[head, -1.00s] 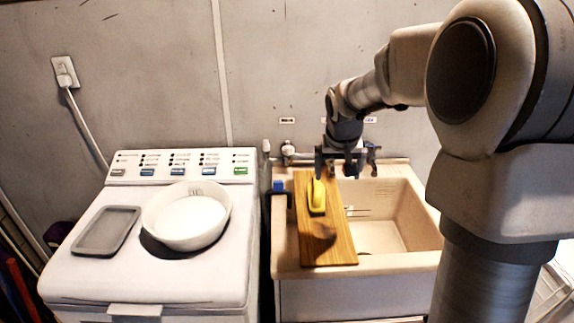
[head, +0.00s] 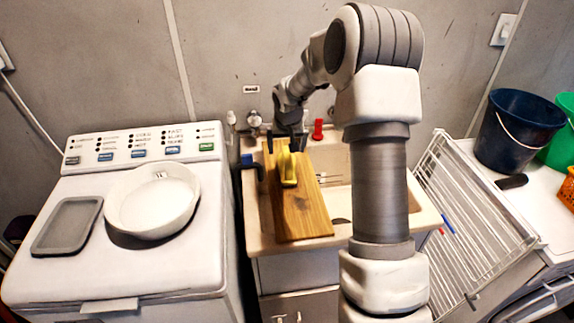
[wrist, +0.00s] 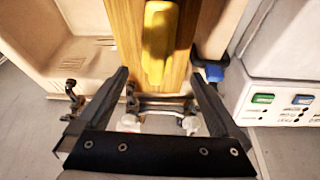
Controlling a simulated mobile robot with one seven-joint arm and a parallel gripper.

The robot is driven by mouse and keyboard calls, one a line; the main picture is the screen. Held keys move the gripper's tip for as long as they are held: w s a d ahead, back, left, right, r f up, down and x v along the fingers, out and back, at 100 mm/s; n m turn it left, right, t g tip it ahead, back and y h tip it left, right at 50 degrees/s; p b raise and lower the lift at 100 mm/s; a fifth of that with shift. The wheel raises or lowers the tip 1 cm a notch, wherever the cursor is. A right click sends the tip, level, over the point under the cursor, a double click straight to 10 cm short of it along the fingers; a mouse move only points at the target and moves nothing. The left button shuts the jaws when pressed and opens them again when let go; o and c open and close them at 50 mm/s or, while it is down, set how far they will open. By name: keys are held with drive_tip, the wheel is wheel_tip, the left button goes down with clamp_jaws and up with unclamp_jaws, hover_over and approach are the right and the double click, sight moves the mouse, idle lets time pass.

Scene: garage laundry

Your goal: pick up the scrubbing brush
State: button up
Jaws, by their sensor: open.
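The scrubbing brush (head: 289,170) looks to be the yellow thing lying lengthwise on a wooden board (head: 300,213), which lies across the left part of the sink (head: 253,205). In the wrist view the yellow brush (wrist: 160,42) is at the top middle, with the board (wrist: 126,22) under it. My gripper (head: 288,148) is at the far end of the brush, above the board. In the wrist view its fingers (wrist: 160,76) are spread wide with nothing between them, and the brush lies just beyond the tips, roughly centred. I cannot tell the exact height gap.
A washing machine (head: 130,262) stands left, with a white bowl (head: 150,225) and a grey tray (head: 66,227) on top. A blue item (head: 249,162) is at the sink's left edge. A red item (head: 318,129) stands behind. A drying rack (head: 470,215) and a dark bucket (head: 515,135) are right.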

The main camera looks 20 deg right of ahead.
sight(287, 161)
drive_tip(key=x, duration=0.5)
drive_tip(key=p+x, duration=0.1)
drive_tip(key=x, duration=0.4)
drive_tip(key=shift+d+r, duration=0.1)
drive_tip(key=shift+d, duration=0.15)
drive_tip(key=c, duration=1.4)
